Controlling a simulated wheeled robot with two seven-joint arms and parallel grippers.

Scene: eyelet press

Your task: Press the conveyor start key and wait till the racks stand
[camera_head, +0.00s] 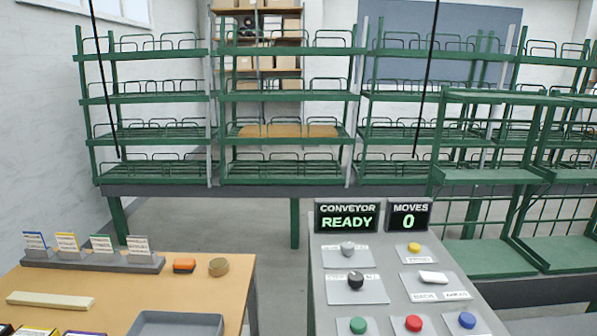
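A grey control panel (336,298) stands in the lower middle right. Its top edge carries a display reading CONVEYOR READY (346,215) and one reading MOVES 0 (409,216). On it are a green button (358,326), a red button (413,323), a blue button (467,320), a yellow button (414,247), a grey knob (347,248), a black knob (355,280) and a white rocker switch (433,277). I cannot tell which is the start key. Green wire racks (150,98) stand in a row on the conveyor (160,191). Neither gripper is in view.
A wooden table (120,290) at lower left holds a card stand (90,260), an orange-black item (184,265), a brown roll (218,267), a pale bar (50,300) and a grey tray (176,325). More green shelving (485,176) stands close at right. Two black cords hang in front.

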